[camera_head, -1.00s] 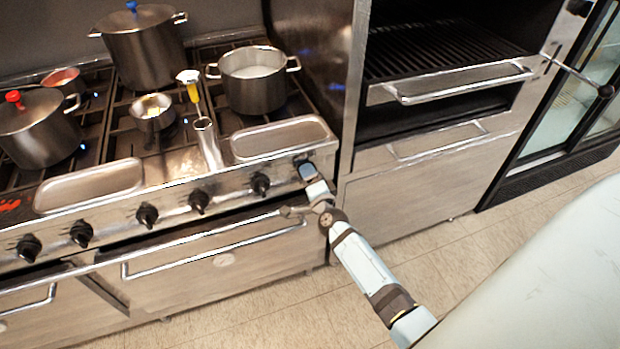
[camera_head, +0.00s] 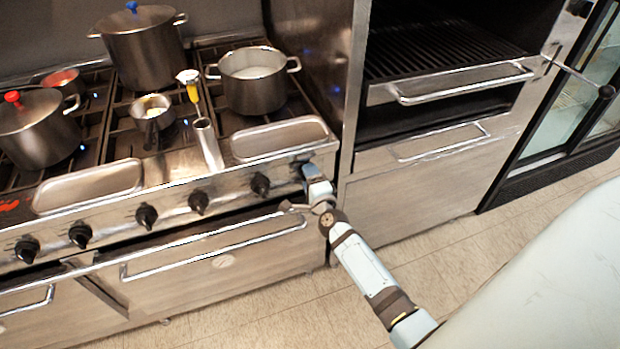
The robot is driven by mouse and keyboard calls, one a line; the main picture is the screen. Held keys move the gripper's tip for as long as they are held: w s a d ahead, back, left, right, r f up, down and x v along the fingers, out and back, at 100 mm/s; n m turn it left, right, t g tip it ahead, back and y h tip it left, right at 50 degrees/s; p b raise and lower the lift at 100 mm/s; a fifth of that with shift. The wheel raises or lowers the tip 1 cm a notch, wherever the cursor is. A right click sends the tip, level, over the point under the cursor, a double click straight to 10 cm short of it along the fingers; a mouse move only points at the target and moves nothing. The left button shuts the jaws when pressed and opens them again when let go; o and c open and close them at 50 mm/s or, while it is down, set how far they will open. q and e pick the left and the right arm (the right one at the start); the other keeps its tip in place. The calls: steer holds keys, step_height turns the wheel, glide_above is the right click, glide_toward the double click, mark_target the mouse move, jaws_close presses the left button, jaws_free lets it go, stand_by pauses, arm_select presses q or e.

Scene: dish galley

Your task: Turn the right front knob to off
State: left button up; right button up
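The stove's front panel (camera_head: 225,192) carries a row of black knobs. My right gripper (camera_head: 307,172) is at the far right end of this panel, up against the spot where the rightmost knob would sit. That knob is hidden behind the gripper, and I cannot see whether the fingers are open or shut on it. The nearest visible black knob (camera_head: 260,185) is just left of the gripper, with another knob (camera_head: 198,202) further left. My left gripper is not in view.
An open pot (camera_head: 253,92) stands on the right burners, with a lidded pot (camera_head: 143,52) behind left. An oven handle (camera_head: 215,247) runs below the knobs. A grill cabinet (camera_head: 420,185) stands right of the stove. The floor in front is clear.

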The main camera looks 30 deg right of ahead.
steer(key=o, duration=0.4)
steer(key=v, duration=1.3)
steer(key=shift+s, duration=0.4)
